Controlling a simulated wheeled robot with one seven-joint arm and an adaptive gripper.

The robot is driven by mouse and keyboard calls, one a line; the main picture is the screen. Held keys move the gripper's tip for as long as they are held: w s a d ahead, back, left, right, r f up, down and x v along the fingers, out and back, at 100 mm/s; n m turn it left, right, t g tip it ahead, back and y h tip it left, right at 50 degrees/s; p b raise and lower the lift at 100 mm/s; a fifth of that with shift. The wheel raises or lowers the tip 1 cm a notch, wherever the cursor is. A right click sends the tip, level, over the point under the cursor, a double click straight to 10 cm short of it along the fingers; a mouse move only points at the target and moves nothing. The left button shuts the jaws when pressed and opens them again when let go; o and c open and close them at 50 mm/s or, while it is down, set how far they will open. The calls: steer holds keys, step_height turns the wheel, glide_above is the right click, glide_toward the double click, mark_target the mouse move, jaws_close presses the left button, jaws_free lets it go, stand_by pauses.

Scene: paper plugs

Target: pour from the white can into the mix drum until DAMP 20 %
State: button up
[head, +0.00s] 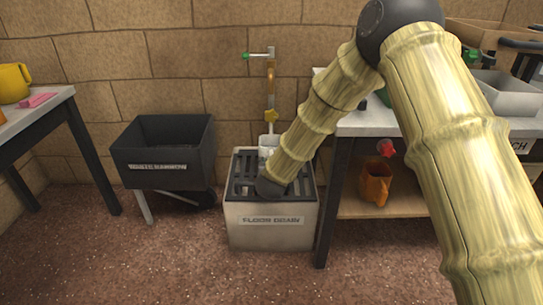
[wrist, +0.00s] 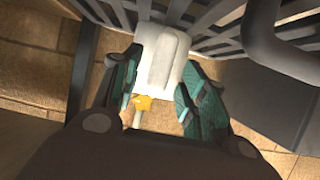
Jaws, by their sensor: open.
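The white can (head: 267,146) stands at the back of the floor drain's grate, partly hidden by my arm. In the wrist view the white can (wrist: 163,58) shows ahead of my gripper (wrist: 160,82), roughly between the tips of its teal-padded fingers. The fingers are apart, and I cannot tell whether either touches the can. In the head view my gripper is hidden behind my arm's end over the drain. I cannot make out a mix drum or a DAMP reading in either view.
The floor drain (head: 270,220) is a pale box with a dark grate.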

mark_target(271, 149)
steer(key=shift+w, duration=0.15)
steer(key=shift+x, duration=1.35)
jaws_close()
steer(key=shift+w+r+p, duration=0.1)
steer(key=shift+r+p, duration=2.35)
steer(key=shift+r, duration=0.2)
